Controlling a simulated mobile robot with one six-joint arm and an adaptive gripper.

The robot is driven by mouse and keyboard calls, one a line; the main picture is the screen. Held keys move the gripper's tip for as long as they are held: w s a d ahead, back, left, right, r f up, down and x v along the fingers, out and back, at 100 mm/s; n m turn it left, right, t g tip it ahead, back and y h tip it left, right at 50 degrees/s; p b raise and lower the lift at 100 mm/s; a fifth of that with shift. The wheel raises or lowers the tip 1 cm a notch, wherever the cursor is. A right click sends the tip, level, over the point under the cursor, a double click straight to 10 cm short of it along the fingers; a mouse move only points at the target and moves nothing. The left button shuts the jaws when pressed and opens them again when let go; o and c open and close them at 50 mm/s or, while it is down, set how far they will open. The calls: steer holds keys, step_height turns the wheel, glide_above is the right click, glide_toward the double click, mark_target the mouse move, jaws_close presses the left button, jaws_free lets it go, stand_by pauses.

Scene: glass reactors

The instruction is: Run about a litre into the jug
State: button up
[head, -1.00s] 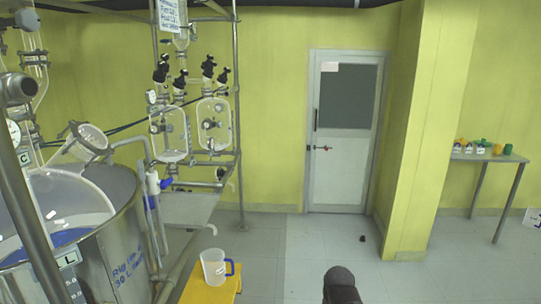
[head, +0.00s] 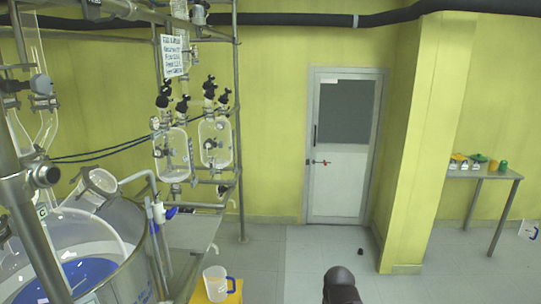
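A clear jug (head: 215,285) with a blue handle stands upright on a yellow stand (head: 232,292) at the bottom edge of the head view. It looks empty, though its bottom is hard to make out. A pale, bent outlet spout (head: 212,247) shows just above the jug, with no stream visible from it. A blue valve handle (head: 171,212) sits on a white pipe beside the large steel-sided vessel (head: 125,255) at left. The vessel holds blue and white contents. A dark rounded part, likely of my arm, shows at the bottom centre. My gripper's fingers are not in view.
Two glass reactors (head: 172,155) hang on a steel pipe frame (head: 240,130) behind the vessel. A white door (head: 343,150) stands at the back. A side table (head: 486,174) with small coloured containers is at right. The tiled floor in the middle is largely clear.

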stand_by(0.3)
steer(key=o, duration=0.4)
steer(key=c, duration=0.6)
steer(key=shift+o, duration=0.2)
